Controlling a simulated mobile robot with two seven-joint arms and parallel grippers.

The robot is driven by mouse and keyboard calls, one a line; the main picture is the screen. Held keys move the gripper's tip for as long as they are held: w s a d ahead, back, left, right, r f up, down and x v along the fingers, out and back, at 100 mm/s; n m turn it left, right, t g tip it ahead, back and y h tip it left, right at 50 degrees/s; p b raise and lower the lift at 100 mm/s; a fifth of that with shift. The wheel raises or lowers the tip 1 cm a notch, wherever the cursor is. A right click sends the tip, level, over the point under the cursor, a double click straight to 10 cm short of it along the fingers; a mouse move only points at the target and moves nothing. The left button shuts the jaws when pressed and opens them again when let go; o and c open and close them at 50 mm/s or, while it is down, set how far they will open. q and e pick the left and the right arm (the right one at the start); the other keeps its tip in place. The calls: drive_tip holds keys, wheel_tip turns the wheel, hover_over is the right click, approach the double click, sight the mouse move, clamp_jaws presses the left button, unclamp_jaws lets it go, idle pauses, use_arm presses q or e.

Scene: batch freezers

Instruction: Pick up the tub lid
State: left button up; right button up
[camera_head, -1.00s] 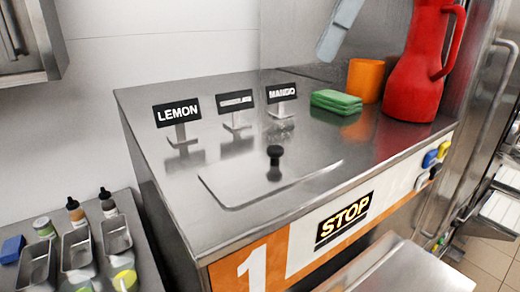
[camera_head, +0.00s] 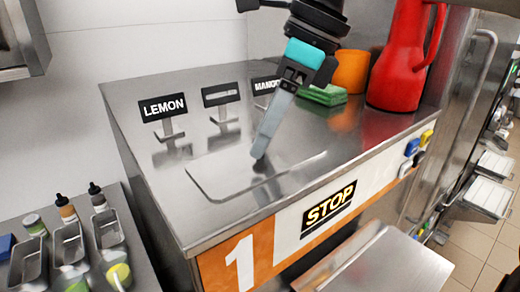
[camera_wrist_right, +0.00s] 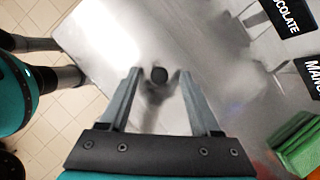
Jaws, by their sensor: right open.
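The tub lid (camera_head: 222,178) is a flat, shiny metal plate lying on top of the steel freezer cabinet. Its black knob (camera_wrist_right: 159,75) shows in the right wrist view; in the head view it is mostly hidden behind a finger. My right gripper (camera_head: 262,150) points down over the lid at the knob. In the right wrist view its two fingers (camera_wrist_right: 159,78) are open, one on each side of the knob, apart from it. Whether the tips are level with the knob cannot be told. My left gripper is not in the head view.
Labelled signs, one reading LEMON (camera_head: 163,107), stand behind the lid. A green sponge stack (camera_head: 325,95), an orange cup (camera_head: 351,71) and a red jug (camera_head: 402,60) stand at the back right. Bottles and metal trays (camera_head: 70,243) sit lower left. The cabinet top left of the lid is clear.

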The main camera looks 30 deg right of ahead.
drive_tip(key=shift+a+f, duration=0.1)
drive_tip(key=shift+f, duration=0.3)
drive_tip(key=shift+c, duration=0.3)
clamp_jaws()
